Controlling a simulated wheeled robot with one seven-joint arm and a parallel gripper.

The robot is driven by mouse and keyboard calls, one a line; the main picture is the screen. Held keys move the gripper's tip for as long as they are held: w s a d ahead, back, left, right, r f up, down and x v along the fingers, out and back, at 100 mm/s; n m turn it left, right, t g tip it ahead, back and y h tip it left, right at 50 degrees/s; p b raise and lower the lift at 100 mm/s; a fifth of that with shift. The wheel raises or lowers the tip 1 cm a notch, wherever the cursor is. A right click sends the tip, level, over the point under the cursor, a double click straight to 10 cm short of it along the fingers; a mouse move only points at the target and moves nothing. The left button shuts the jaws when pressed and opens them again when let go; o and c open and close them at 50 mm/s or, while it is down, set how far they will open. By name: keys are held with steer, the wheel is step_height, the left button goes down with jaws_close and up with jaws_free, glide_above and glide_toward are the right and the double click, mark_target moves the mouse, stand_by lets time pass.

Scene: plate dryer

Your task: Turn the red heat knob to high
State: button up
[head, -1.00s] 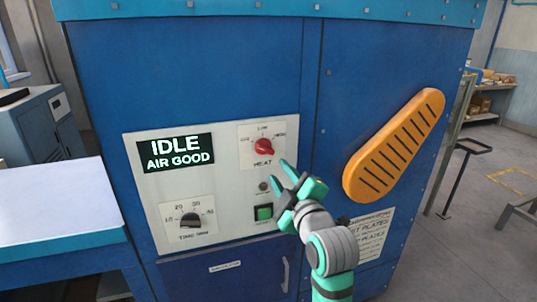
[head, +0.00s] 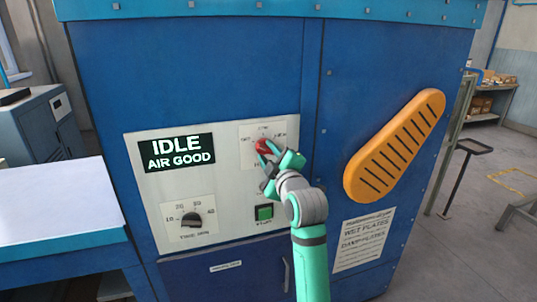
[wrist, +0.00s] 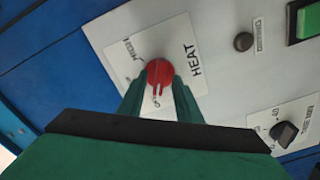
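The red heat knob (head: 261,145) sits on a white plate on the upper right of the control panel. My gripper (head: 268,155) is right in front of it and partly covers it in the head view. In the wrist view, the knob (wrist: 159,72) lies at the tips of the two green fingers (wrist: 159,93), one finger to each side. The fingers are apart; contact with the knob cannot be told. The knob's pale pointer line points down in the wrist view, toward the panel's left side. The high mark (wrist: 133,48) is on the opposite side, partly legible.
The display (head: 176,151) reads IDLE, AIR GOOD. A dark time knob (head: 191,220) is lower left, and a green button (head: 264,212) is below the heat plate. A white-topped table (head: 55,205) stands at left.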

steer(key=shift+d, duration=0.1)
steer(key=shift+w, duration=0.15)
jaws_close()
steer(key=shift+w, duration=0.1)
